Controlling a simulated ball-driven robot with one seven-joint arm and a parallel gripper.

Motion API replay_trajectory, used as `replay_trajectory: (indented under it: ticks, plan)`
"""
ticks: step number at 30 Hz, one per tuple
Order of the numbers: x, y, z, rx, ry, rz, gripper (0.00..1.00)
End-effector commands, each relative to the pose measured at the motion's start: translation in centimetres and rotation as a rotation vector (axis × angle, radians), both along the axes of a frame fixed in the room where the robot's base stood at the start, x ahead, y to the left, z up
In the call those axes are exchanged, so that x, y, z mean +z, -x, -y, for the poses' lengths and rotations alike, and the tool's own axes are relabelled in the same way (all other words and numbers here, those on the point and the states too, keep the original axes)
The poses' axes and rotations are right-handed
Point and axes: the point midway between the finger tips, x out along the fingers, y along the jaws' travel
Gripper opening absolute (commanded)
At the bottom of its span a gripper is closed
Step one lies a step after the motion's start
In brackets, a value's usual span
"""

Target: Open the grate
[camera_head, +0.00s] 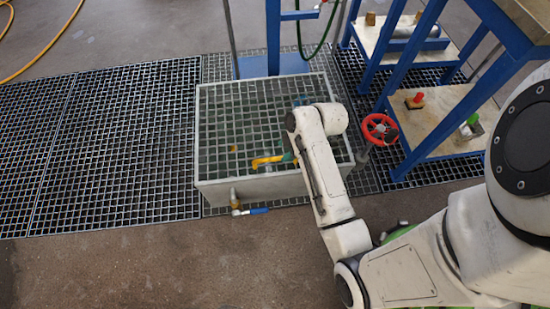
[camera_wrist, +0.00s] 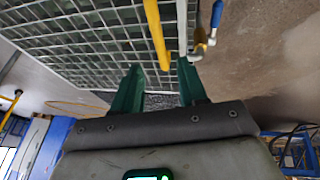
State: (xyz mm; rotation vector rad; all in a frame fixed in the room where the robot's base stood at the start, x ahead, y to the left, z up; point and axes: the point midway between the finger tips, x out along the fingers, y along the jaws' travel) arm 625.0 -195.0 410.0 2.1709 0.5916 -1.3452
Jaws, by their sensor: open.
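The grate (camera_head: 250,110) is a metal mesh lid lying flat on a grey rectangular box (camera_head: 265,188) in the head view. A yellow handle (camera_head: 264,161) sits on its near part. In the wrist view the grate (camera_wrist: 85,28) fills the upper left, and the yellow handle (camera_wrist: 155,32) runs down towards my fingers. My gripper (camera_wrist: 160,68) is open, with two green fingers apart. The handle's lower end shows between the fingertips; I cannot tell whether they touch it. In the head view my gripper (camera_head: 290,157) is mostly hidden by my arm, at the handle's right end.
A brass valve with a blue lever (camera_head: 256,211) sticks out of the box's front. A red handwheel (camera_head: 380,129) stands close on the right, beside a blue-framed rack (camera_head: 440,125). Floor grating (camera_head: 120,150) lies to the left; bare floor in front is clear.

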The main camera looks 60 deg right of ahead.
Motion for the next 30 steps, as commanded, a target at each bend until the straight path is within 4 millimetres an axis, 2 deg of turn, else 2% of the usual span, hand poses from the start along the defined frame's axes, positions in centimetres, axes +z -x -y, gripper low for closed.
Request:
replay_trajectory:
  ticks: [1, 3, 12, 24, 30]
  plan:
    - [-1.4, -0.4, 0.0, -0.002, 0.000, 0.000, 0.42]
    - [-2.6, -0.9, -0.1, -0.003, 0.000, -0.002, 0.42]
    - [-6.0, -2.5, -0.6, -0.001, 0.000, -0.001, 0.42]
    - [-6.4, -2.9, -0.6, -0.002, 0.000, 0.000, 0.42]
    - [-6.4, -2.8, -0.6, -0.001, 0.001, 0.000, 0.24]
